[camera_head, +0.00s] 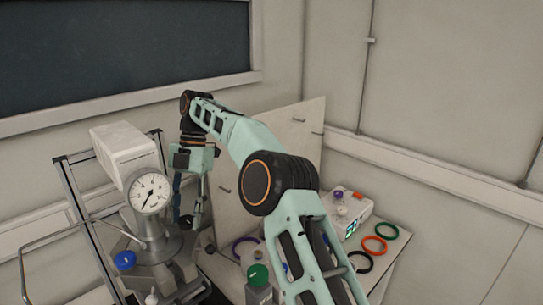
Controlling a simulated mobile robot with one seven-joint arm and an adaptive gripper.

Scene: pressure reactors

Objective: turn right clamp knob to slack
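The reactor (163,246) is a grey metal vessel at the lower left, with a round white pressure gauge (149,192) above it. A dark knob (187,221) sits on its right side and looks like the right clamp knob. A blue knob (124,260) is on the left side. My gripper (187,219) points down at the dark knob, with its two fingers apart and their tips at about the knob's height. The fingers partly hide the knob. I cannot tell whether they touch it.
A white box (124,147) stands behind the gauge, on a metal frame (78,195). To the right, a bench holds a green-capped bottle (259,285), a white device (350,212) and coloured rings (374,244). An upright beige panel (290,135) stands behind my arm.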

